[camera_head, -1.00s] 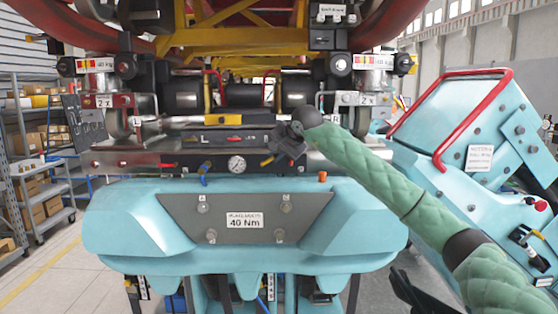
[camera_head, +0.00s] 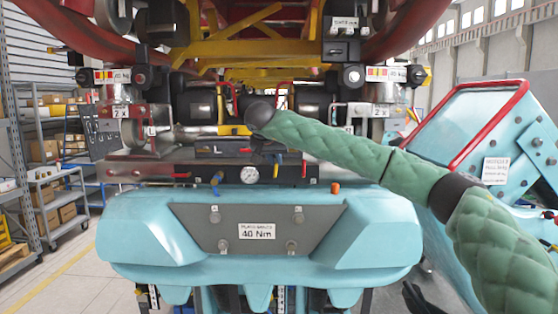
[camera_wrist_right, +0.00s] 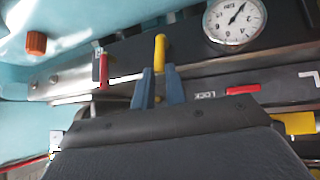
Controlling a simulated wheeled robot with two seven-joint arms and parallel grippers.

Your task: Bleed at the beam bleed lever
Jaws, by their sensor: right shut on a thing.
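A yellow lever (camera_head: 276,170) stands on the dark beam panel just right of the round pressure gauge (camera_head: 250,174). It is the likely beam bleed lever, though I see no label naming it. In the right wrist view the yellow lever (camera_wrist_right: 160,52) rises between the two blue fingertips of my right gripper (camera_wrist_right: 158,85), which is shut on it. The gauge (camera_wrist_right: 234,20) is beside it there. My left gripper is not in view.
The turquoise train nose with a "40 Nm" plate (camera_head: 257,231) lies below. A turquoise cabinet with a red rail (camera_head: 490,125) stands right; shelving (camera_head: 55,190) stands left.

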